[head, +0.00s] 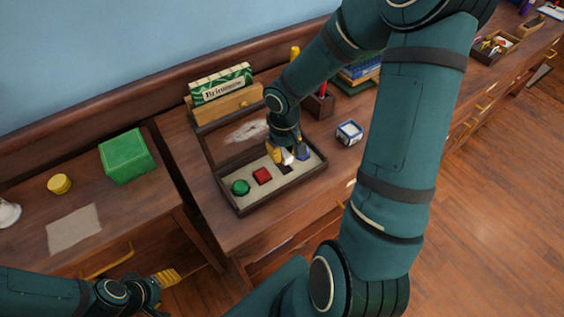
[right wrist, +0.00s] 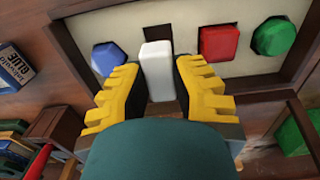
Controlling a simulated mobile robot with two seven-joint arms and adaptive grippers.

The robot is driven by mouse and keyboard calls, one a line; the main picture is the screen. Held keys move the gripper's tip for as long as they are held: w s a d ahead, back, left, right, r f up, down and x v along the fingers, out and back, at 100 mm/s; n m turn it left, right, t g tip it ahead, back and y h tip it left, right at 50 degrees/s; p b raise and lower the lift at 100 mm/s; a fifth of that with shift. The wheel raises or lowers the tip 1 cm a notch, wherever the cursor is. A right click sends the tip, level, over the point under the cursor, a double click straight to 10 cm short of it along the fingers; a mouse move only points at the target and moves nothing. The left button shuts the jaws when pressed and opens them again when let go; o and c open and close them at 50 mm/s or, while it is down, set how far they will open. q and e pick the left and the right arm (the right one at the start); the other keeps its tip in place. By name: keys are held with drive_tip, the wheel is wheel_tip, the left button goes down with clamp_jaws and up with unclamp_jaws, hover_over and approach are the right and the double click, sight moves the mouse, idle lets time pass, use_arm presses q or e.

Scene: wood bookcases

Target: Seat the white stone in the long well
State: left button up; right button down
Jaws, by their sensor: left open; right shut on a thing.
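The white stone (right wrist: 157,70), a pale oblong block, stands upright between the yellow fingers of my right gripper (right wrist: 158,85), which is shut on it. In the head view the white stone (head: 288,157) is partly hidden by my right gripper (head: 284,153). The long well (head: 284,169) is a dark slot in the pale tray (head: 228,204), right at the stone; it shows behind the stone in the right wrist view (right wrist: 158,31). I cannot tell whether the stone's end is inside it. My left gripper (head: 166,277) is open and empty, low at the left, away from the tray.
In the tray are a green stone (head: 240,187), a red stone (head: 263,176) and a blue stone (head: 303,153). A small blue-and-white glue box (head: 349,132) stands right of the tray. A green box (head: 126,156) and yellow cylinder (head: 59,184) stand on the left cabinet.

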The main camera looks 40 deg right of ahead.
sight(283, 167)
drive_tip(key=shift+w+f+b, duration=0.1)
drive_tip(key=shift+f+b, duration=0.55)
drive_tip(key=shift+f, duration=1.5)
drive_tip(key=shift+f, duration=0.1)
drive_tip(key=c, duration=0.9)
unclamp_jaws()
wheel_tip(283, 167, up, 12)
drive_tip(key=p, duration=0.4)
